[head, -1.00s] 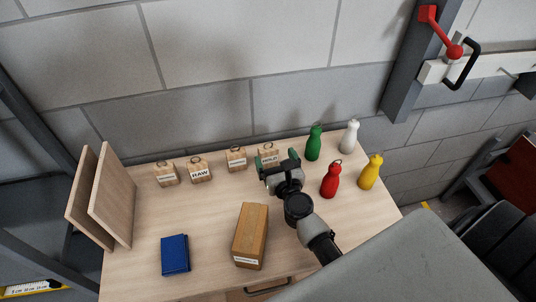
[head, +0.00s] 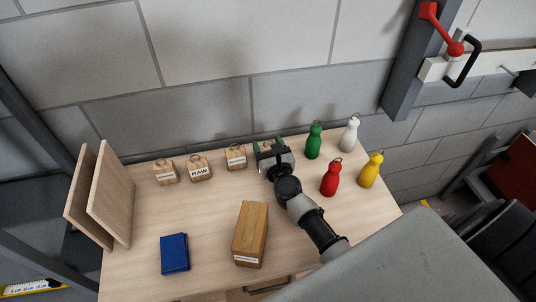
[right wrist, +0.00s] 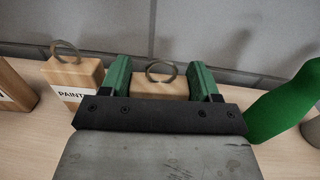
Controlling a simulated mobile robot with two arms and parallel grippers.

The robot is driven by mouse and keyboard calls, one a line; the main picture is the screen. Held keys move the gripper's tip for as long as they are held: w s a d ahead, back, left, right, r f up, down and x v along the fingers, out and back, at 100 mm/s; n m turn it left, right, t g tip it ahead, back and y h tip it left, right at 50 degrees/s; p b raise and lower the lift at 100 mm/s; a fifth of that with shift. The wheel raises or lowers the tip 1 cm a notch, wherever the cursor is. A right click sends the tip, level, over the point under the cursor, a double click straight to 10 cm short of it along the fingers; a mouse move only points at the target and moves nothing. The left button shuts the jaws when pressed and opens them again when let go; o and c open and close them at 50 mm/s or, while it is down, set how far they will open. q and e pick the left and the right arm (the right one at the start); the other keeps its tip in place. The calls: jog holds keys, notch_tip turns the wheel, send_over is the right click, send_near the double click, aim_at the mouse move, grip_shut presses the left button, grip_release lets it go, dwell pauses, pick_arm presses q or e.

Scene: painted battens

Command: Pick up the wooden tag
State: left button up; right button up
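Several wooden tags with metal rings on top stand in a row along the back of the table. The rightmost wooden tag (right wrist: 160,88) is between the green fingers of my right gripper (right wrist: 161,84) in the right wrist view. In the head view my right gripper (head: 270,147) mostly covers this tag, and its label is hidden. The fingers are spread, one on each side of the tag's upper part; contact is not clear. The tag stands upright. My left gripper is not in view.
A tag labelled PAINT (right wrist: 72,84) stands just left of the gripper, and a RAW tag (head: 200,170) farther left. A green bottle (head: 314,141) stands close on the right, with red (head: 330,179), white and yellow ones. A wooden block (head: 250,235) and blue box (head: 175,254) lie in front.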

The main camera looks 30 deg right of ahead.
jog(key=shift+c, duration=0.8)
notch_tip(320, 180, up, 10)
jog(key=p, duration=0.8)
jog(key=shift+p, duration=0.4)
